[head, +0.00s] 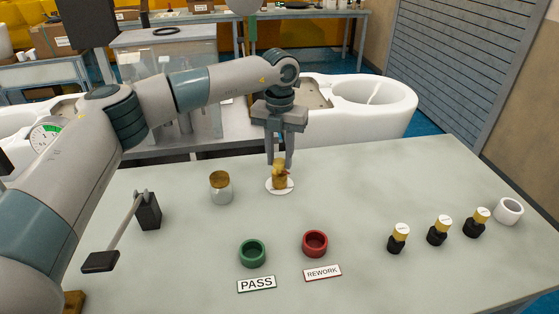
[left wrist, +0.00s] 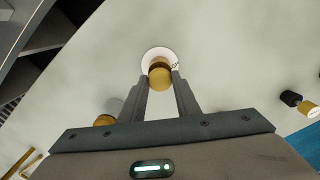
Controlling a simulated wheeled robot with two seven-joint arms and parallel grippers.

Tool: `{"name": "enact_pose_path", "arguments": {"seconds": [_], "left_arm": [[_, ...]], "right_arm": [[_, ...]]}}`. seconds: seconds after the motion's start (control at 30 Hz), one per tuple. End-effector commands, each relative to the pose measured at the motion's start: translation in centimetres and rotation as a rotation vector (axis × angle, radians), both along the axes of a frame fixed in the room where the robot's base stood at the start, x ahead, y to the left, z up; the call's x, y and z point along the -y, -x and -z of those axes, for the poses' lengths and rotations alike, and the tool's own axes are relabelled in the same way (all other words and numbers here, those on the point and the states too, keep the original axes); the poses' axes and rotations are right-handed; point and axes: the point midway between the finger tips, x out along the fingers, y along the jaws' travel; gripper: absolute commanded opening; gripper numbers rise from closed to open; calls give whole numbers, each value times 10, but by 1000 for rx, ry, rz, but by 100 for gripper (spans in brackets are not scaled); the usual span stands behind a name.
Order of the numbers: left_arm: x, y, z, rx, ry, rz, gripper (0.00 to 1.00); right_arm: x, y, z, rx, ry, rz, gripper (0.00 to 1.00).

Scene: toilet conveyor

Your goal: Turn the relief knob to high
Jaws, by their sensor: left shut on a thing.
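The relief knob (head: 280,172) is a small brass piece standing on a white round dial plate (head: 279,186) on the table. A small red mark shows on its side. My left gripper (head: 280,165) points straight down over it, with its fingers shut on the knob. In the left wrist view, the brass knob (left wrist: 160,76) sits between the two fingertips (left wrist: 160,82), and part of the white dial (left wrist: 155,54) shows beyond it. My right gripper is not in view.
A brass-topped jar (head: 221,187) stands left of the knob. A black lever (head: 149,211) is farther left. Green (head: 252,253) and red (head: 315,243) cups sit in front by PASS and REWORK labels. Several brass-and-black fittings and a white ring (head: 508,211) are at right. White toilets (head: 375,105) stand behind.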

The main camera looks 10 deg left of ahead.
Motion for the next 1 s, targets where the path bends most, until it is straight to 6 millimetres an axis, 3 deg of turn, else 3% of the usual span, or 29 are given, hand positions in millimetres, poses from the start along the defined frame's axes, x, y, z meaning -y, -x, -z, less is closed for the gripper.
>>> {"name": "enact_pose_path", "arguments": {"seconds": [0.63,0.67,0.73,1.0], "left_arm": [[0,-2,-3,6,2,-82,7],[0,-2,-3,6,2,-81,32],[0,-2,-3,6,2,-81,48],[0,-1,-1,3,0,-79,48]], "right_arm": [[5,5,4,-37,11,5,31],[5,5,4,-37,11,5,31],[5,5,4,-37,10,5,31],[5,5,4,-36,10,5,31]]}}
